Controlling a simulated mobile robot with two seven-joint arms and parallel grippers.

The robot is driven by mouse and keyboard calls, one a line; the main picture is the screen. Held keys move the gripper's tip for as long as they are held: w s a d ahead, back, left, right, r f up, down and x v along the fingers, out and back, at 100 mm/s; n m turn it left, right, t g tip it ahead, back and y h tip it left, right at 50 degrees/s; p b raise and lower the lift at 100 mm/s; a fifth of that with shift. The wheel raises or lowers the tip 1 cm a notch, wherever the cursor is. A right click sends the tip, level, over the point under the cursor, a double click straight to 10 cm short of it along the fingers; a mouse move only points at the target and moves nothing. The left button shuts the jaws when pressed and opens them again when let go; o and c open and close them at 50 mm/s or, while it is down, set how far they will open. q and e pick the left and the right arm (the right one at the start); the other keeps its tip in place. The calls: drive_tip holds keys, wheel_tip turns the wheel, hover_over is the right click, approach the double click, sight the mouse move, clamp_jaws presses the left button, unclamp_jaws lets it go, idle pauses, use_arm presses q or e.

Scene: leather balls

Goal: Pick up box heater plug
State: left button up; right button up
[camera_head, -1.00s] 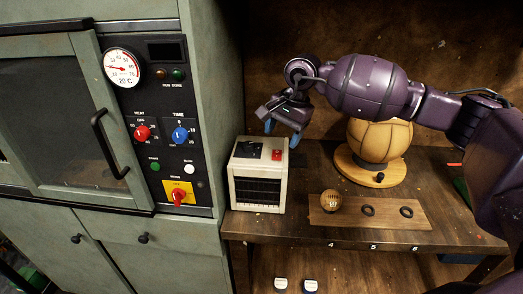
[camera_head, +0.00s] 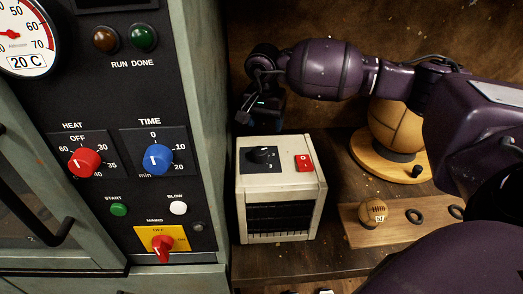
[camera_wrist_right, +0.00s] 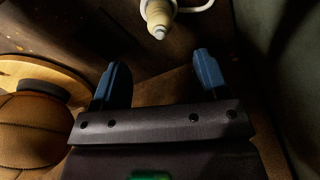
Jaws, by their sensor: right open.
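The box heater (camera_head: 312,205) is a cream box with a dark front grille, a black knob and a red switch on top. It stands on the wooden shelf beside the green cabinet. My right gripper (camera_head: 262,112) is behind the heater, its fingertips partly hidden in shadow. In the right wrist view my right gripper (camera_wrist_right: 160,78) is open, with two blue fingers apart and nothing between them. A cream plug-like piece (camera_wrist_right: 158,18) with a pale cable lies ahead of and beyond the fingers, cut by the top edge. My left gripper is out of view.
The cabinet's control panel (camera_head: 134,185) is close on the left. A large leather ball (camera_head: 398,125) sits on a round wooden stand (camera_head: 375,160) to the right. A small ball (camera_head: 373,212) and black rings lie on a wooden board (camera_head: 400,226). My right arm crosses above.

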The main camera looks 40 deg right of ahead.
drive_tip(key=f, duration=0.9)
drive_tip(key=shift+w+d+f+b, duration=0.15)
drive_tip(key=shift+w+f+b, duration=0.05)
drive_tip(key=shift+b, duration=0.1)
drive_tip(key=shift+r, duration=0.1)
drive_tip(key=c, duration=1)
drive_tip(key=shift+o, duration=0.2)
drive_tip(key=shift+r, duration=0.1)
wheel_tip(320, 180, up, 19)
drive_tip(key=p, duration=0.1)
